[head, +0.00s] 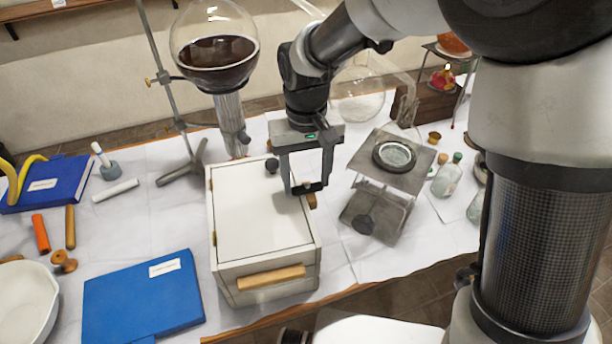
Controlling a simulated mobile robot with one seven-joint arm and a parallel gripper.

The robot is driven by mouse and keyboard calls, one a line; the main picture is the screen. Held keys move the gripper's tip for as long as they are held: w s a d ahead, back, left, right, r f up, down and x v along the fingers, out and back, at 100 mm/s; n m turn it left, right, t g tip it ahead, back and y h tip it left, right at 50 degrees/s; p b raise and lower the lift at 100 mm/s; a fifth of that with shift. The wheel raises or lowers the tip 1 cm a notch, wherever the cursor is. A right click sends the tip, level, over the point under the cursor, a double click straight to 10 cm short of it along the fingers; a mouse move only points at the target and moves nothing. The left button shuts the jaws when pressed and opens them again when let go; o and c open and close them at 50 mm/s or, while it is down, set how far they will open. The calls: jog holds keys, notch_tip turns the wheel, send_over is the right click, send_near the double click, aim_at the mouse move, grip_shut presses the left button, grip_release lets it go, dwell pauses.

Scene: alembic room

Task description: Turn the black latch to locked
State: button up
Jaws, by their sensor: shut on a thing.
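A white box (258,215) with a flat lid and a wooden front handle (271,277) stands on the table in the head view. My gripper (306,188) reaches down at the box's right edge. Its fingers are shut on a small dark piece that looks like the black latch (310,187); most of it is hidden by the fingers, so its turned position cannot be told. A small brown wooden piece (312,201) shows just below the fingertips.
A round flask of dark liquid (214,50) on a stand is behind the box. A metal jack stand (375,190) with a dish is close on the right. A blue book (143,298) lies at front left. Bottles (446,177) stand farther right.

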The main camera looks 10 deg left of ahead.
aim_at(306, 184)
dwell(0.4)
jog(key=o, duration=1)
jog(key=shift+o, duration=0.2)
jog(key=shift+r, duration=0.1)
notch_tip(306, 184, up, 17)
jog(key=p, duration=0.2)
jog(key=shift+r, duration=0.15)
